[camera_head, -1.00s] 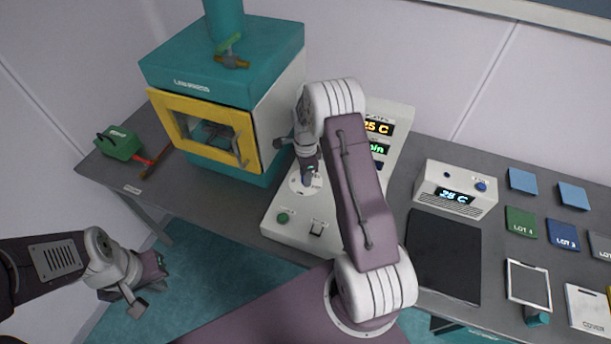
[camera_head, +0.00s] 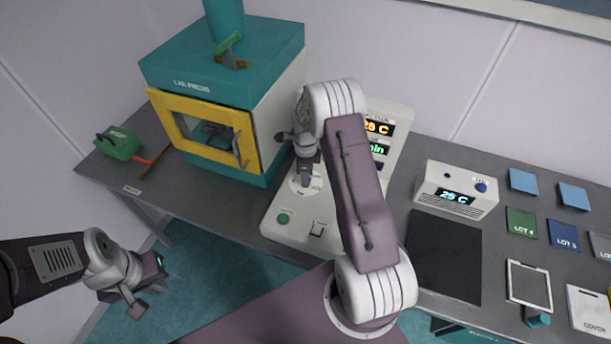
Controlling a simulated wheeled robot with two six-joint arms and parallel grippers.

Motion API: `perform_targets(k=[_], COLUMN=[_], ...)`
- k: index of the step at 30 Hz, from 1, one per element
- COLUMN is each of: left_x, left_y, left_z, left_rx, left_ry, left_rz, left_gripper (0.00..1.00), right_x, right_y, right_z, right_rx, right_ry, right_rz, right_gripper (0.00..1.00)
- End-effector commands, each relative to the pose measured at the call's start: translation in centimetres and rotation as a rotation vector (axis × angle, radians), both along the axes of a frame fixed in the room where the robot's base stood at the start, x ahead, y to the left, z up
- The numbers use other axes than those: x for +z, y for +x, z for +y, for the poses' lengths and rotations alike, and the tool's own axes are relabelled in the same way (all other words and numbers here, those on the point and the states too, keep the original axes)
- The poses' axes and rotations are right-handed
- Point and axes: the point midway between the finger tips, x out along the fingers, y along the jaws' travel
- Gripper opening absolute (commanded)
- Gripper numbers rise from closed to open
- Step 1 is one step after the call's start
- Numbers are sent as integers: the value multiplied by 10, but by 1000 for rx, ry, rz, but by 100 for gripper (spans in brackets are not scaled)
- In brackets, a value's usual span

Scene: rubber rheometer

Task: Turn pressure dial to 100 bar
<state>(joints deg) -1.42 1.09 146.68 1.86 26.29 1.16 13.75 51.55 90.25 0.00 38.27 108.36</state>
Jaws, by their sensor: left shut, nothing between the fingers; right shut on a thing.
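The white control console (camera_head: 284,233) stands in the middle of the bench, with a sloping panel and small displays. One display (camera_head: 380,127) reads about 26 C, and a green one below it is partly covered by my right arm. My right gripper (camera_head: 305,182) points down at a round dial plate (camera_head: 297,188) on the console and is shut on the dial there. The knob itself is hidden by the fingers, and its setting cannot be read. My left gripper (camera_head: 150,285) is shut and empty, low at the left, off the bench over the floor.
The teal lab press (camera_head: 215,60) with a yellow-framed door stands left of the console. A green-and-red tool (camera_head: 120,143) lies at the far left. A white 25 C unit (camera_head: 455,190), a black mat (camera_head: 443,255), lot squares (camera_head: 520,223) and a framed plate (camera_head: 528,281) are at the right.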

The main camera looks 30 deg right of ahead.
Motion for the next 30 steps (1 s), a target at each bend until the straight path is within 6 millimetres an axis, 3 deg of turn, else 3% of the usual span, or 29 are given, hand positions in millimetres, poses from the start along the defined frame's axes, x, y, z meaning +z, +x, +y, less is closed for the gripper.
perform_targets(k=[4, 5, 7, 18, 30], left_x=[1, 1, 1, -2, -18], left_y=[0, 0, 0, 0, 0], left_z=[0, 0, 0, 0, 0], left_rx=[0, 0, 0, 0, 0], left_ry=[0, 0, 0, 0, 0], left_rz=[0, 0, 0, 0, 0], left_gripper=[0, 0, 0, 0, 0], right_x=[3, 3, 3, 6, 83], right_y=[4, 4, 3, 2, 2], right_z=[-2, -2, -2, -1, -1], right_rx=[1, 1, 1, 2, 1], right_ry=[-4, -4, -3, -1, -3], right_rz=[-12, -12, -11, -6, -10], right_gripper=[0, 32, 52, 52, 52])
